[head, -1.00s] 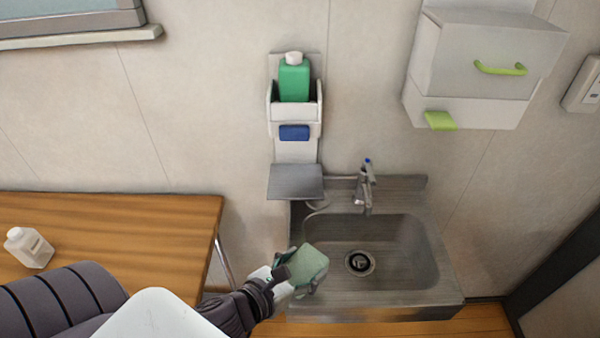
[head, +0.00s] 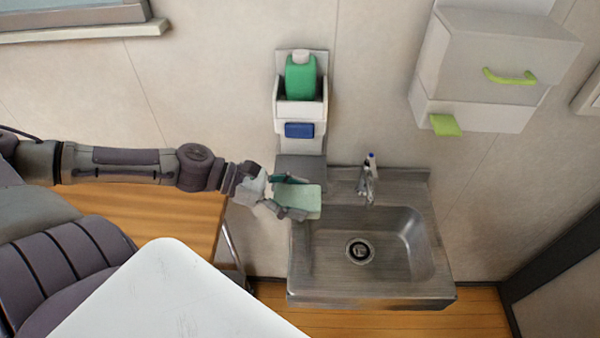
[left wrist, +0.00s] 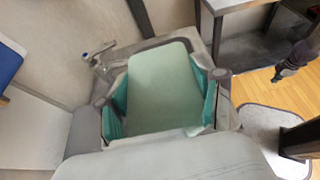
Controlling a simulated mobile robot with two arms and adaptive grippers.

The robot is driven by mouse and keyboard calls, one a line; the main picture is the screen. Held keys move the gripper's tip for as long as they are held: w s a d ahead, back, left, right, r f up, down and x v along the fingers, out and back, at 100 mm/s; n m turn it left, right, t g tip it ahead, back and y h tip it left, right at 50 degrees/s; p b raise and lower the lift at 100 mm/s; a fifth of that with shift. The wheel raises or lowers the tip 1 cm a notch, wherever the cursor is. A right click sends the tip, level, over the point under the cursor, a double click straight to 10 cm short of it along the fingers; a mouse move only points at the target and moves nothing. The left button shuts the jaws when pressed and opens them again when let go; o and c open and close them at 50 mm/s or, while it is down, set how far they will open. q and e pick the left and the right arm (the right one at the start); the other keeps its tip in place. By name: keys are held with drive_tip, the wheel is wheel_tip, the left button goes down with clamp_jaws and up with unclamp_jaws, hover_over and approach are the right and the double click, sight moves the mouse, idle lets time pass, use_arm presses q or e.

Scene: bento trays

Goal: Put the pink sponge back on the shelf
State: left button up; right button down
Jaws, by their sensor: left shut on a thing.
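A pale green, block-shaped sponge (head: 303,200) is held in my left gripper (head: 290,197); no pink sponge shows. The gripper is shut on its sides, above the left edge of the sink. The left wrist view shows the sponge (left wrist: 163,85) between the teal finger pads. A small grey metal shelf (head: 300,163) is on the wall just behind the gripper, its front partly hidden by the hand. I cannot tell whether the sponge touches it.
A wall holder (head: 300,108) with a green bottle (head: 301,76) and a blue block (head: 299,130) is above the shelf. The sink (head: 420,250) with its tap (head: 368,182) is right of the hand. A white cabinet (head: 485,75) hangs at upper right. A wooden table (head: 180,212) is at left.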

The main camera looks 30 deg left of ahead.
use_arm(q)
drive_tip(key=w+a+f+b, duration=0.1)
drive_tip(key=w+a+b, duration=0.2)
drive_tip(key=w+b, duration=0.25)
drive_tip(key=r, duration=0.1)
hover_over(300, 176)
drive_tip(key=shift+s+d+f, duration=0.1)
drive_tip(key=shift+f, duration=0.8)
wheel_tip(300, 176, down, 4)
drive_tip(key=shift+p, duration=0.5)
drive_tip(key=shift+f+p, duration=0.3)
drive_tip(key=shift+f, duration=0.35)
use_arm(e)
drive_tip(key=f, duration=0.5)
drive_tip(key=shift+s+a+f, duration=0.2)
drive_tip(key=shift+f, duration=0.05)
use_arm(q)
drive_tip(key=shift+f, duration=0.15)
